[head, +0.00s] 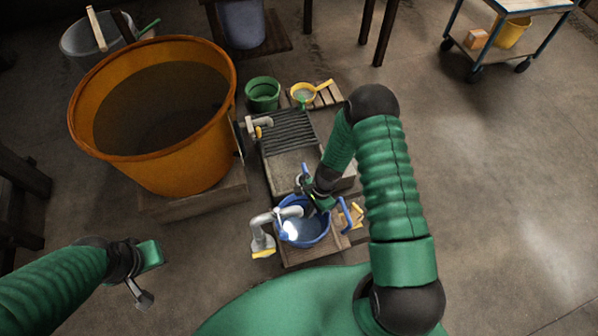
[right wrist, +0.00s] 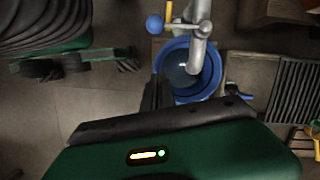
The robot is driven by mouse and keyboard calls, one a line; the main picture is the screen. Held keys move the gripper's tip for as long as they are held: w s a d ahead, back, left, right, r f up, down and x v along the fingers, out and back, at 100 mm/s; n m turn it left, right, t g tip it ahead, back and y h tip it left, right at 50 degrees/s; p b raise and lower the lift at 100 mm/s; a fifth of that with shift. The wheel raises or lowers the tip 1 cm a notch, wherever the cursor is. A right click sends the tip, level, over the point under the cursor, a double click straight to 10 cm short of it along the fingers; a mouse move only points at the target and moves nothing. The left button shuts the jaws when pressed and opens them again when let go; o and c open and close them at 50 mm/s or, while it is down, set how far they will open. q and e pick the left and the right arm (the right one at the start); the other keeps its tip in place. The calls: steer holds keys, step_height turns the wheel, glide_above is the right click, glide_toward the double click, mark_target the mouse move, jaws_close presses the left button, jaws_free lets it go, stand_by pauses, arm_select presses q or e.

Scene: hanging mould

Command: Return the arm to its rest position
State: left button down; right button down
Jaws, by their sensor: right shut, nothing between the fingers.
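My right arm reaches down from the right in the head view. Its gripper (head: 318,196) hangs over the edge of a blue bucket (head: 325,233), shut and empty. In the right wrist view the bucket (right wrist: 214,84) is just beyond the dark fingers, under a grey pipe (right wrist: 201,30). Whether the gripper touches the bucket I cannot tell. The pipe (head: 262,232) also shows in the head view, curving over the bucket's left side. My left gripper (head: 146,280) is at the lower left, away from everything; its jaw opening is unclear.
A large orange tub (head: 212,135) stands on a wooden base at the left. A grated trough (head: 289,132) lies behind the blue bucket. A cart (head: 487,45) stands far right. The right floor is clear.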

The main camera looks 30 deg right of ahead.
steer(key=shift+a+r, duration=0.1)
